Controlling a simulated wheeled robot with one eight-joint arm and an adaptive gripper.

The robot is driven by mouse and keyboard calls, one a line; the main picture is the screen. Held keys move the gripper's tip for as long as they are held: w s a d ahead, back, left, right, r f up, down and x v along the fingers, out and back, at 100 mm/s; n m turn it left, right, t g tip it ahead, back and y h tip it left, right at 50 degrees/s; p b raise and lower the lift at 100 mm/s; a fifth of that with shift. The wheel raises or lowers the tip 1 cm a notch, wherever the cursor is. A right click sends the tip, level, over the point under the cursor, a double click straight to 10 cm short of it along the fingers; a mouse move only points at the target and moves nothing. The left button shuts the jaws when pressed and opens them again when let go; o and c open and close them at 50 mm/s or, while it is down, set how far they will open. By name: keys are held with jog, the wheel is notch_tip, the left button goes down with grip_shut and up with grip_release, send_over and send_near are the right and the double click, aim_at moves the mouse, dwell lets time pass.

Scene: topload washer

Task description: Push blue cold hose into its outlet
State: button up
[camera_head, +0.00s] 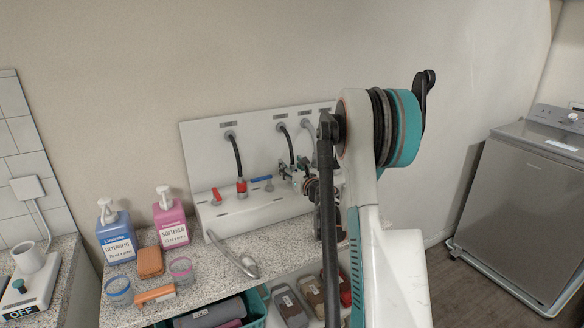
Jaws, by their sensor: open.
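A white panel (205,145) with a boxy ledge stands on the counter against the wall. A dark hose (237,155) hangs from its left port down to a red collar beside a red lever (216,196). A blue lever (262,179) sits right of it, with a small grey fitting near its end. A second hose (289,146) comes down from the middle port towards my gripper (286,169). My gripper is small in view, open, just right of the blue lever. The second hose's lower end, any blue collar and the blue outlet are hidden or unclear behind it.
A blue detergent bottle (116,234), pink softener bottle (171,219), brown sponge (150,262) and two small cups stand at left on the speckled counter (220,281). A curved grey pipe (234,257) lies before the panel. Bins sit below. A grey washer (530,205) stands right.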

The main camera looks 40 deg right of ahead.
jog(key=v, duration=1.2)
jog(key=shift+r, duration=0.1)
